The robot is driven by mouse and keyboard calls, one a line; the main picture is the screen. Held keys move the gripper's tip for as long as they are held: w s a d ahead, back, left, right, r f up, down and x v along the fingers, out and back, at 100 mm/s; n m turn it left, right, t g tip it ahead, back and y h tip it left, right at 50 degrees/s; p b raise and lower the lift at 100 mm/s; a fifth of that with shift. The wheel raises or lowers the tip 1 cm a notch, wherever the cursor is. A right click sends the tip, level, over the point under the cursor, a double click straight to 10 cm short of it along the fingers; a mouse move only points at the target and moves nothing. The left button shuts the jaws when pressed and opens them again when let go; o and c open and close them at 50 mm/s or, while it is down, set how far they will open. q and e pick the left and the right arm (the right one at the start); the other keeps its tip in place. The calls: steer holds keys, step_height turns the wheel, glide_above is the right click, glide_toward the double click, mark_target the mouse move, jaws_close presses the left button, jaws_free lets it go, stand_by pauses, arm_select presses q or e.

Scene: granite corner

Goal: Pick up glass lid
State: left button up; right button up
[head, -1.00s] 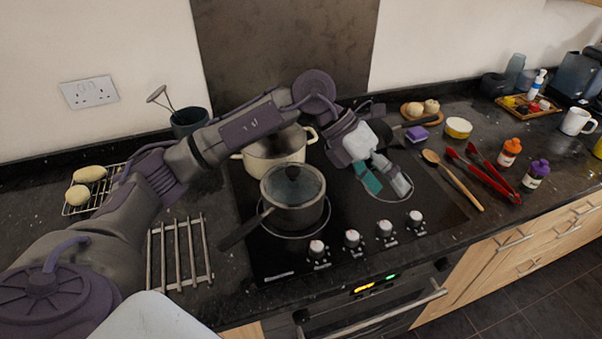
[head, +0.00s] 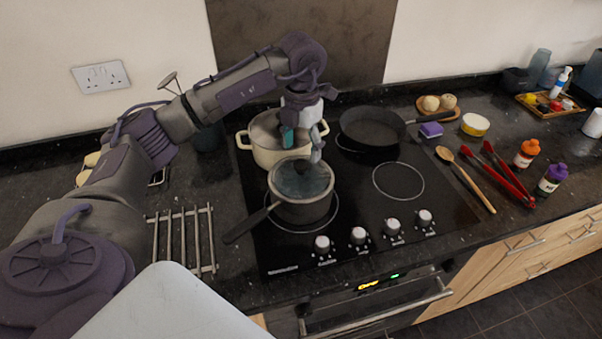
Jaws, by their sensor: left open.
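The glass lid (head: 301,182) sits on a grey saucepan (head: 304,211) on the front left of the hob. The lid is round and dark, with a grey rim. My left gripper (head: 302,147) is open and points down at the lid's far edge. One teal finger and one grey finger show apart, with nothing seen between them. I cannot tell whether the fingers touch the lid. My right gripper is not in view.
A cream pot (head: 258,152) stands close behind the saucepan, partly hidden by my gripper. A dark frying pan (head: 368,128) is at the back right. The front right ring (head: 398,181) is clear. A metal rack (head: 183,243) lies left of the hob.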

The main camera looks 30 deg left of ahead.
mark_target(301, 163)
arm_select(q)
steer(key=shift+s+f+p, duration=0.1)
steer(key=shift+f+p, duration=0.2)
step_height(301, 163, down, 4)
steer(key=shift+s+r+p, duration=0.1)
steer(key=shift+r+p, duration=0.05)
steer(key=shift+p, duration=0.85)
steer(key=shift+f, duration=0.5)
jaws_close()
